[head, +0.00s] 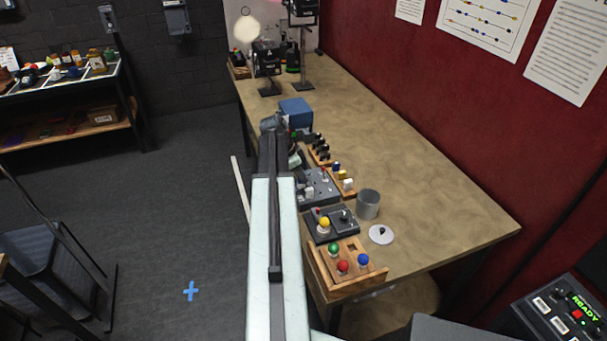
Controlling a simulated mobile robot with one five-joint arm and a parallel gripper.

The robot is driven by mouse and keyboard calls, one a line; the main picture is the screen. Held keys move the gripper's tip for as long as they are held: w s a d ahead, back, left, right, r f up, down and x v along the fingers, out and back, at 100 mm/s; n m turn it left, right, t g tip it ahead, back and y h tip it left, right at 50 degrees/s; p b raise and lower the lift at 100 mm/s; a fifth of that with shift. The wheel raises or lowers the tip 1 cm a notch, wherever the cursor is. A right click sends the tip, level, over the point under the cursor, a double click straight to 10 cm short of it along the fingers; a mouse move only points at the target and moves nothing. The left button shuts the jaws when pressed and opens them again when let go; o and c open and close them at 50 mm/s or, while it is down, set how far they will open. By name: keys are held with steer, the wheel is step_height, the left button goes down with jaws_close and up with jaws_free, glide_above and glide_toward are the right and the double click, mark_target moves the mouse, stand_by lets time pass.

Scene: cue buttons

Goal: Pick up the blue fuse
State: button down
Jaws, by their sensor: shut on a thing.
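My gripper (272,123) is at the far end of my arm, over the table's left edge beside a blue box. It is small and partly hidden by the arm. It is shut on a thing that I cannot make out. A small blue piece (336,167), which looks like the blue fuse, is in a wooden rack (345,191) with a yellow and a white piece. The rack is to the right of my gripper and nearer the camera.
A grey panel (317,187), a button box (345,222) and a wooden tray (372,280) with green, red and blue knobs line the table's left side. A grey cup (368,204) and its lid (381,234) stand beside them. The table's right side (440,190) is clear.

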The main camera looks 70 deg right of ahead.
steer(key=w+a+r+p, duration=0.1)
steer(key=a, duration=1.3)
steer(key=shift+w, duration=0.25)
steer(key=shift+a+r, duration=0.1)
steer(key=shift+r+p, duration=0.8)
steer(key=shift+p, duration=0.1)
